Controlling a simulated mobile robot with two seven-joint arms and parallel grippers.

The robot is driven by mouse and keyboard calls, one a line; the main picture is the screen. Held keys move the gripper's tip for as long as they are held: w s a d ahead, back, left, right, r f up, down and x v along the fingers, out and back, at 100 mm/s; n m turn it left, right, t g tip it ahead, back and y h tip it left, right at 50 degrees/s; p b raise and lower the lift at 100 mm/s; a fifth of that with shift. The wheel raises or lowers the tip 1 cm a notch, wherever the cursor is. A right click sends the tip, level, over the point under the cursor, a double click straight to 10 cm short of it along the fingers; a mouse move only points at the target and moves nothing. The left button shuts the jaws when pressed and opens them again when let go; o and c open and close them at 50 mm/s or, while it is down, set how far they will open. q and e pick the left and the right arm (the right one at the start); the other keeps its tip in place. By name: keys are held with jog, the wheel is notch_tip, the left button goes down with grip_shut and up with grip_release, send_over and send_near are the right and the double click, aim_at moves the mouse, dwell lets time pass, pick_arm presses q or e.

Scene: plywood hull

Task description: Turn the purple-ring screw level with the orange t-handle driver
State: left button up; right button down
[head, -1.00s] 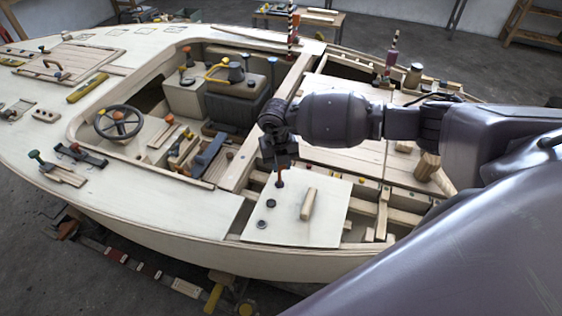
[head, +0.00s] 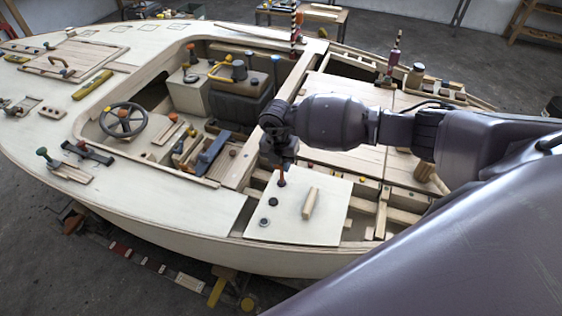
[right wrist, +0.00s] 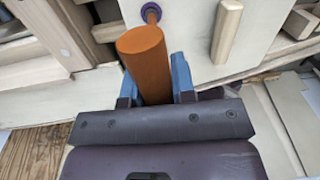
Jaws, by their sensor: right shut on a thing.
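In the right wrist view the orange t-handle driver (right wrist: 143,58) sits between the two blue fingers of my right gripper (right wrist: 155,82), which is shut on it. Just past the handle's far end, the purple-ring screw (right wrist: 151,12) shows on the pale panel (right wrist: 190,28); the handle hides any contact between driver and screw. In the head view my right gripper (head: 279,158) is over the back left part of the panel (head: 282,228). A thin reddish length of the driver (head: 281,178) points down from it to the panel. The purple ring cannot be made out there. My left gripper is out of view.
A wooden grip block (head: 310,203) stands on the panel right of the driver, also in the right wrist view (right wrist: 227,30). Two dark round screw heads (head: 273,201) (head: 264,222) lie nearer the panel's front left. Open framing (head: 372,212) lies to the right.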

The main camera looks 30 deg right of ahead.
jog(key=shift+r, duration=0.45)
